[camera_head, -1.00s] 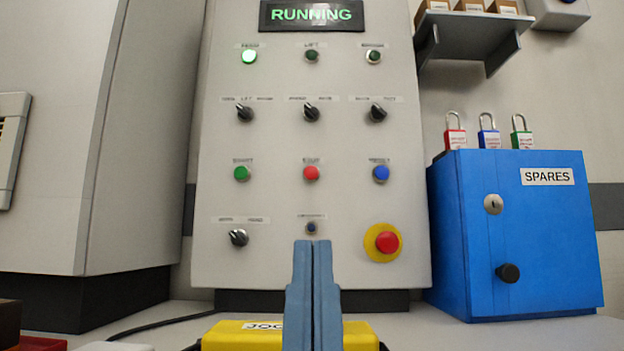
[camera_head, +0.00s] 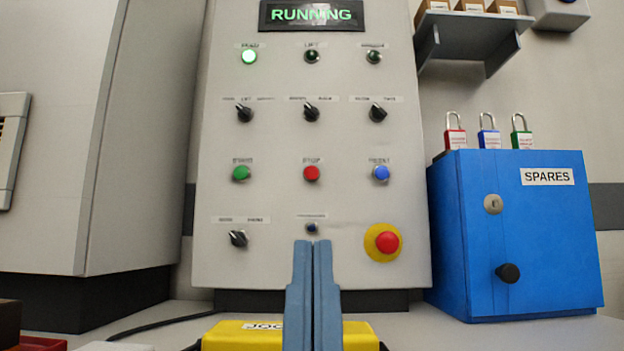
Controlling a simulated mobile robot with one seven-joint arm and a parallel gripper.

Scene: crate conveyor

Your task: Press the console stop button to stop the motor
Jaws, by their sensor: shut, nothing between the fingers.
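The grey console panel (camera_head: 275,205) stands upright ahead. Its display (camera_head: 311,15) reads RUNNING in green. The small red button (camera_head: 311,173) sits mid-panel, with a blurred label above it that seems to read STOP. A green button (camera_head: 241,173) is to its left and a blue button (camera_head: 381,173) to its right. A larger red mushroom button (camera_head: 387,242) on a yellow ring is at lower right. My gripper (camera_head: 313,243) is shut and empty, pointing up in the picture. Its tips appear just below a small dark button (camera_head: 312,227), under the red one. I cannot tell its distance from the panel.
A yellow box (camera_head: 228,337) marked with partly hidden letters lies low behind my gripper. A blue SPARES cabinet (camera_head: 540,240) with several padlocks on top stands right. A grey shelf (camera_head: 470,42) is at upper right. A grey cabinet (camera_head: 60,150) stands left.

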